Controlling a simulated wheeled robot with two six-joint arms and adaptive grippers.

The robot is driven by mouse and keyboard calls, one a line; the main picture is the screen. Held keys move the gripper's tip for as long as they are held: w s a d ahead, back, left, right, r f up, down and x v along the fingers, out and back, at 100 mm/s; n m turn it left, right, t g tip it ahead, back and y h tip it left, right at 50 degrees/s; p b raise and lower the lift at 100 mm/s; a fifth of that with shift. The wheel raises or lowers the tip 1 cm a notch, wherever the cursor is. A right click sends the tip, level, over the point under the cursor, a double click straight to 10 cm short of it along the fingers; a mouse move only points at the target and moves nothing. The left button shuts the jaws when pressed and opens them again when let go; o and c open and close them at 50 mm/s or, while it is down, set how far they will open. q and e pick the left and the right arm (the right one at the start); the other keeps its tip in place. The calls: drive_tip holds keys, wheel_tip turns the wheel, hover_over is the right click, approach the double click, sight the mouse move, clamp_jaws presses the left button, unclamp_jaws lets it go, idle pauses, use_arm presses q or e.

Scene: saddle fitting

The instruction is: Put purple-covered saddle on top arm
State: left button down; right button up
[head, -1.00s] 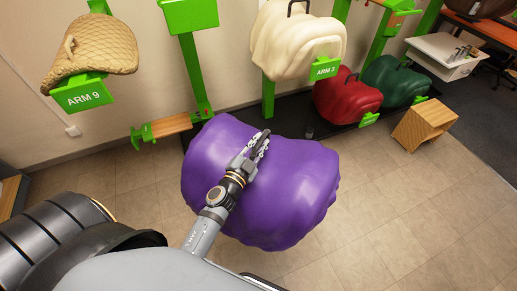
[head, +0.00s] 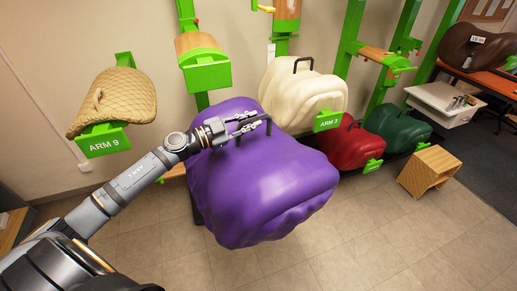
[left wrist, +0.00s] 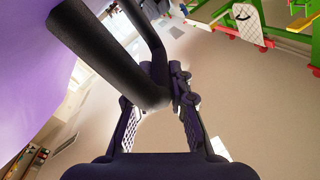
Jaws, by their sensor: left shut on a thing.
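The purple-covered saddle (head: 265,180) hangs in the air in the middle of the head view, in front of the rack. My left gripper (head: 256,123) is shut on the black handle (head: 239,137) on top of it. In the left wrist view the handle (left wrist: 100,50) passes between the fingers (left wrist: 168,88), and the purple cover (left wrist: 28,65) fills the upper left. An empty green arm with a wooden top (head: 203,58) is behind and above the saddle. Another wood-topped arm (head: 287,14) is higher, at the picture's top edge. My right gripper is out of view.
A tan quilted saddle (head: 115,100) sits on ARM 9 at left. A cream saddle (head: 300,95) on ARM 3 is close behind the purple one. Red (head: 345,147) and green (head: 397,130) saddles are lower right. A wooden box (head: 430,172) stands on open floor.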

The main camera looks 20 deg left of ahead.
use_arm(q)
drive_tip(key=s+a+r+h+p, duration=0.1)
drive_tip(key=a+r, duration=0.2)
drive_tip(key=r, duration=0.7)
drive_tip(key=a+r+m+g+h+p, duration=0.1)
drive_tip(key=a+r+p, duration=0.1)
drive_tip(key=r, duration=0.9)
drive_tip(key=s+a+r+m+p, duration=0.1)
drive_tip(key=a+r, duration=0.4)
drive_tip(key=r, duration=0.6)
drive_tip(key=shift+s+g+h, duration=0.3)
drive_tip(key=shift+g+h, duration=0.1)
